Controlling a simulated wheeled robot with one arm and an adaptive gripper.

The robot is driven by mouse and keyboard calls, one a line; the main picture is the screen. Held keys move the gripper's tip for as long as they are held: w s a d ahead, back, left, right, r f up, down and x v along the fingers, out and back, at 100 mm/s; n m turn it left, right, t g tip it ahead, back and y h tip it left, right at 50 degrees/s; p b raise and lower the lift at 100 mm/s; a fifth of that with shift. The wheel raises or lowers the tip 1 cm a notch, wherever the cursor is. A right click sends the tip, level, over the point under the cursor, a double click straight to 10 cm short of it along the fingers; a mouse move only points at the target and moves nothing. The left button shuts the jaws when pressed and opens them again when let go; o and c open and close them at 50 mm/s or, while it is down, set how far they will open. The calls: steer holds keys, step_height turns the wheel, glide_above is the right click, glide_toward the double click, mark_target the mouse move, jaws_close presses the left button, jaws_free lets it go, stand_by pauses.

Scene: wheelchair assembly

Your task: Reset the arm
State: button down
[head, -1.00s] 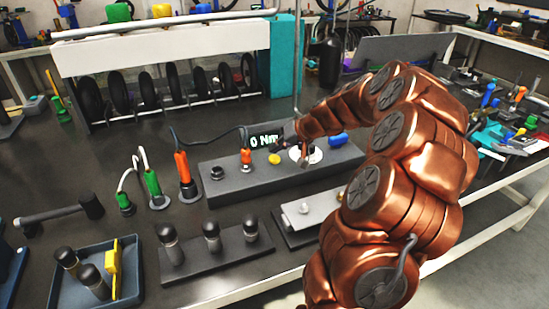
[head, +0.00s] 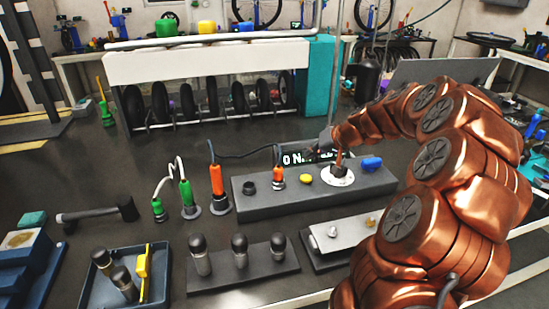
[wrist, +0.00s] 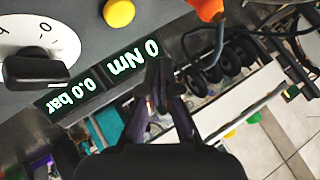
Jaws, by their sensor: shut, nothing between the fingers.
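My copper arm reaches in from the right in the head view, over the grey control panel (head: 310,192). My dark gripper (head: 322,142) is at the panel's far edge, beside its display (head: 292,158), which it partly covers. In the wrist view my gripper (wrist: 160,75) is shut and empty. Its tips overlap the edge of the display (wrist: 145,52), which reads 0 Nm and 0.0 bar upside down. I cannot tell whether they touch the panel. The white dial with a black knob (wrist: 35,68) is at the left there.
The panel carries a yellow button (head: 305,179), an orange plug (head: 278,174) and a blue part (head: 371,164). Several dark-capped cylinders (head: 239,250) stand in front. A hammer (head: 98,213) lies at left. A rack of wheels (head: 213,98) stands behind. Bare table shows around the hammer.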

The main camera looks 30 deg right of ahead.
stand_by(0.3)
steer(key=s+a+r+n+g+p, duration=0.15)
steer(key=s+a, duration=0.25)
steer(key=a, duration=0.4)
steer(key=s+a+r+n+g+y+p, duration=0.15)
steer(key=s+a, duration=0.25)
steer(key=a, duration=0.4)
steer(key=s+a+r+n+g+p, duration=0.1)
steer(key=s+a+r+g+p, duration=0.25)
steer(key=a, duration=0.45)
steer(key=s+a+g+h+p, duration=0.1)
steer(key=s+g+h+p, duration=0.1)
steer(key=s, duration=1)
steer(key=s+a+r+g+h+p, duration=0.1)
steer(key=s+a+g+h+p, duration=0.1)
steer(key=s, duration=1)
steer(key=shift+s+a+r+n+h+p, duration=0.2)
steer(key=shift+s+n+h+p, duration=0.2)
steer(key=shift+p, duration=0.3)
steer(key=shift+d, duration=0.1)
